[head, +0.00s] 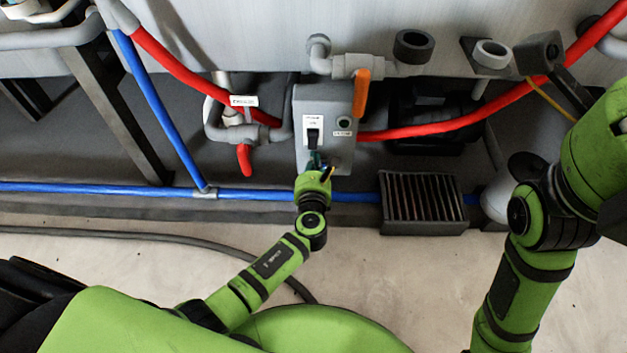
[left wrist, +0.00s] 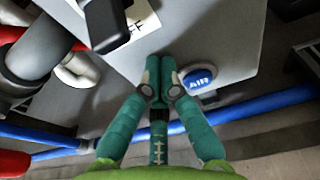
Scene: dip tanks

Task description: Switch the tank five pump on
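A grey pump box (head: 342,100) hangs on the tank wall. Its front carries a white switch plate (head: 312,121) with a black switch lever (head: 313,137), which seems to point down. In the left wrist view the lever (left wrist: 103,22) is at the top, beside a white label (left wrist: 143,17) reading "FF" at its cut edge. My left gripper (head: 316,160) is just below the lever. In the left wrist view its teal fingertips (left wrist: 159,75) are together with nothing between them, apart from the lever. My right arm shows at the right, but its gripper is out of view.
An orange handle (head: 361,93) stands at the box's right edge. Red hoses (head: 438,131) and a blue pipe (head: 262,195) run nearby. A dark slatted box (head: 424,203) is lower right.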

